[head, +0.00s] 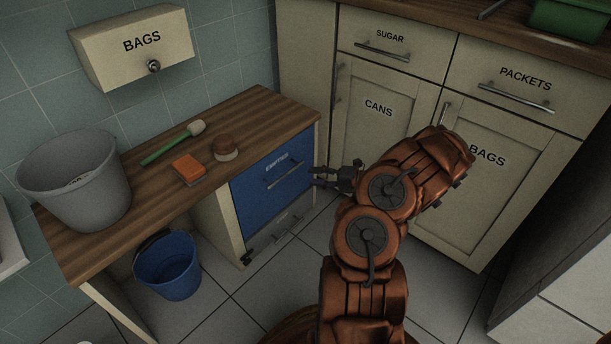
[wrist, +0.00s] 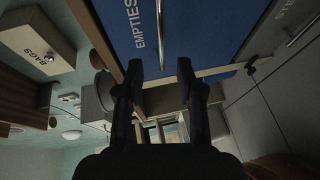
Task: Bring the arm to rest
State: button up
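My gripper (head: 322,177) is in front of the blue drawer marked EMPTIES (head: 275,172), close to its right side in the head view. Its two dark fingers stand apart with nothing between them, as the wrist view (wrist: 158,78) also shows. In the wrist view the blue drawer front (wrist: 190,30) and its bar handle fill the top, just beyond the fingertips. The drawer looks shut. My copper-coloured arm is bent and reaches across the floor in front of the cupboards.
The wooden counter (head: 262,112) carries a grey bucket (head: 75,185), an orange sponge (head: 188,169), a green-handled brush (head: 165,149) and a round brown-and-white item (head: 225,148). A blue bucket (head: 168,268) stands below. Cream cupboards (head: 375,125) stand behind my arm. The tiled floor between is clear.

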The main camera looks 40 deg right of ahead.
jog(key=shift+s+d+r, duration=0.1)
jog(key=shift+s+d, duration=0.15)
jog(key=shift+s, duration=0.2)
jog(key=shift+r, duration=0.1)
